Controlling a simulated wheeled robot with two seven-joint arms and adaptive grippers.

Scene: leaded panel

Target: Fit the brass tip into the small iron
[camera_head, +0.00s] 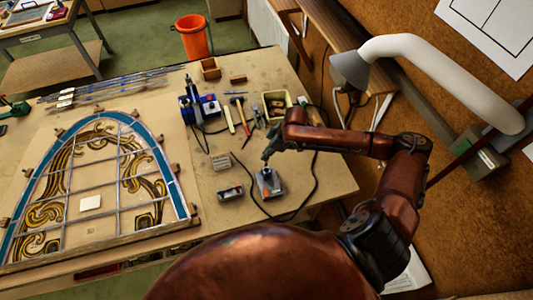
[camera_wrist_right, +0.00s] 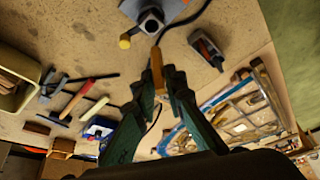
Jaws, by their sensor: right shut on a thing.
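My right gripper (camera_head: 267,155) hangs over the bench from the right arm. In the wrist view its green fingers (camera_wrist_right: 162,95) are shut on the brass tip (camera_wrist_right: 157,68), a slim yellow-brown piece that points away from the fingers. Just beyond it is the small iron (camera_wrist_right: 151,22), with a dark round opening facing up on a grey base; it also shows in the head view (camera_head: 268,183), below the gripper. My left gripper is not in view.
A dark cable (camera_head: 312,182) loops around the iron. A small grey and red block (camera_head: 230,193) lies left of it. The leaded panel (camera_head: 117,208) fills the bench's left. Blue tools (camera_head: 200,108) and a bin (camera_head: 276,98) stand behind. A white duct (camera_head: 450,75) hangs right.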

